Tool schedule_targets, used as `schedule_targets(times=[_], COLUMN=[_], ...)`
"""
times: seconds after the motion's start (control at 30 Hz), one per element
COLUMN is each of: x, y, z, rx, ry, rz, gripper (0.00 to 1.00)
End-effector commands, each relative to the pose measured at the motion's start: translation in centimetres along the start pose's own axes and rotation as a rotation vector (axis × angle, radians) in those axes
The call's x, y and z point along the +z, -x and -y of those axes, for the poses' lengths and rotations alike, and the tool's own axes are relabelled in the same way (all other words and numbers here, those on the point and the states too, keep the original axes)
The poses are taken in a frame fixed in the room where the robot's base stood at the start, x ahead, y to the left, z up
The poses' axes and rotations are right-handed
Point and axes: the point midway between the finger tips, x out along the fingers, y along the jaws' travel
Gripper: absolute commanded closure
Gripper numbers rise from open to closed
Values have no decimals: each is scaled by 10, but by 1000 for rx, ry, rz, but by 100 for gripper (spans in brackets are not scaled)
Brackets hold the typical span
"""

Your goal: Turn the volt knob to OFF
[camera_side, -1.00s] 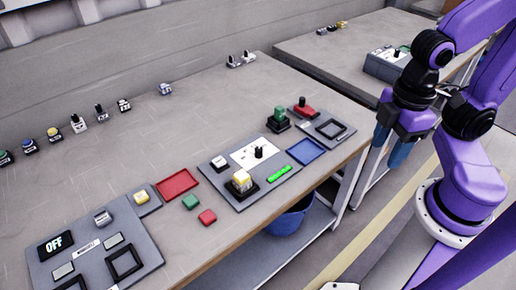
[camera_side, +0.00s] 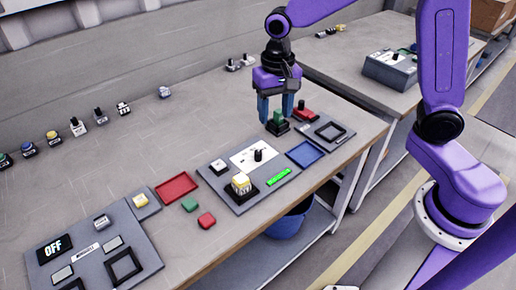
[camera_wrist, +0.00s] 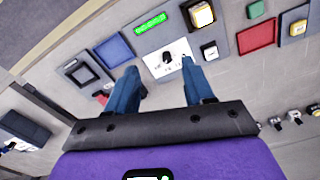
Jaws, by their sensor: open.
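The volt knob (camera_side: 259,153) is a small black knob on a white dial plate (camera_side: 240,158) on the grey panel. In the wrist view the knob (camera_wrist: 167,57) shows ahead of and between my fingertips, and its setting is too small to read. My gripper (camera_side: 275,116) is open with blue fingers pointing down, behind and right of the knob in the side view. Its fingers appear either side of a green block on a black base (camera_side: 278,128), but I cannot tell whether they touch it. The open fingers (camera_wrist: 160,68) also show in the wrist view.
A yellow-topped button (camera_side: 240,183) and a green bar display (camera_side: 278,178) stand near the knob. A red switch (camera_side: 305,112), blue tray (camera_side: 306,154) and red tray (camera_side: 176,187) lie around it.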

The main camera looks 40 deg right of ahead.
Motion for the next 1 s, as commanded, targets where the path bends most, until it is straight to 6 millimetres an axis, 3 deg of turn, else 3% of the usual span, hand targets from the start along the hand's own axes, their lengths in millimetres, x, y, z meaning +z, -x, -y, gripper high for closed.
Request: schedule_targets(times=[0.1, 0.33, 0.63, 1.0], x=[-36, -78, -86, -84], y=[-11, -24, -42, -109], z=[6, 6, 5, 4], rx=[5, 8, 11, 12], ry=[-198, -448, -498, -496], rz=[3, 4, 6, 7], gripper=[48, 48, 48, 48])
